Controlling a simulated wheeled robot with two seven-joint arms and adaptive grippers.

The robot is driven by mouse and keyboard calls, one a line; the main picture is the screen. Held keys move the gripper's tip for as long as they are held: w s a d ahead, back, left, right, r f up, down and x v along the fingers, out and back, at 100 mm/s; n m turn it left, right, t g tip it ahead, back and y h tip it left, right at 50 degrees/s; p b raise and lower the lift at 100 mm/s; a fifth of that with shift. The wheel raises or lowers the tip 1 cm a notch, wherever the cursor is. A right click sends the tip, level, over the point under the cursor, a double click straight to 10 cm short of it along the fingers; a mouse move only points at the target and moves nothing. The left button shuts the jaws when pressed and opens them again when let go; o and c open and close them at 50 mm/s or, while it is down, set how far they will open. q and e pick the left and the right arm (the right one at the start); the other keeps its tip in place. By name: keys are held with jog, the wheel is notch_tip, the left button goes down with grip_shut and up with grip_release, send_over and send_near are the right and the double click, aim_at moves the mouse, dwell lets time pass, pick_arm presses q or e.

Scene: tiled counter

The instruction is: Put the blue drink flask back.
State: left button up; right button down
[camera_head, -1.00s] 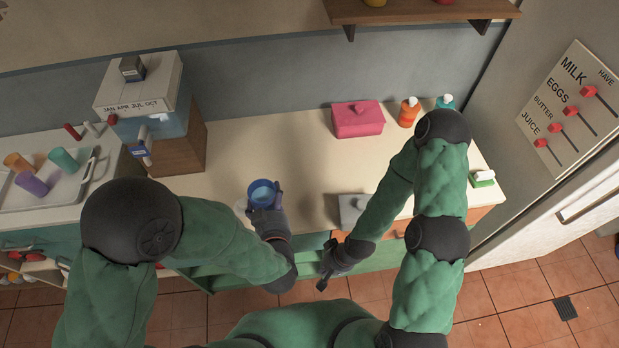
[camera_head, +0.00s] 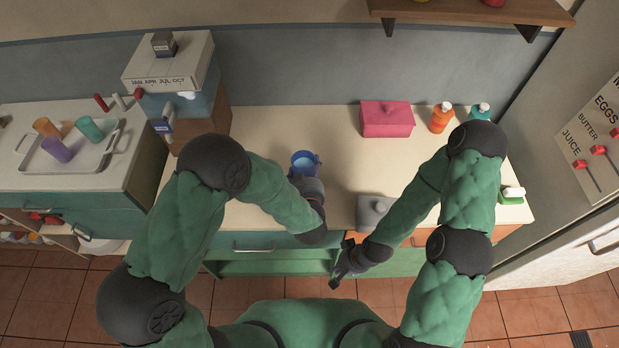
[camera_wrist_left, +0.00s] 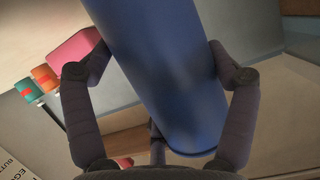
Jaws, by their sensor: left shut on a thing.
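The blue drink flask (camera_head: 305,162) shows from above in the head view, over the counter, at the end of my left arm. My left gripper (camera_head: 309,178) is shut on it; its fingers are mostly hidden in the head view. In the left wrist view the flask (camera_wrist_left: 165,70) fills the middle, tilted in the picture, with a dark finger on each side (camera_wrist_left: 152,100). Whether its base touches the counter is hidden. My right gripper (camera_head: 343,268) is empty, low in front of the counter edge; I cannot tell its finger gap.
A pink box (camera_head: 387,120), an orange bottle (camera_head: 441,118) and a teal bottle (camera_head: 480,112) stand at the back. A grey lidded box (camera_head: 375,211) sits near the front edge. A tray (camera_head: 104,154) with cups is at left. The middle counter (camera_head: 350,160) is clear.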

pick_arm(q)
jog(key=shift+w+d+f, duration=0.2)
jog(key=shift+w+f, duration=0.25)
jog(key=shift+f, duration=0.1)
jog(key=shift+f+b, duration=0.5)
jog(key=shift+f, duration=1)
jog(key=shift+f, duration=0.1)
jog(key=o, duration=1.4)
jog(key=shift+f, duration=0.1)
jog(key=shift+o, duration=0.2)
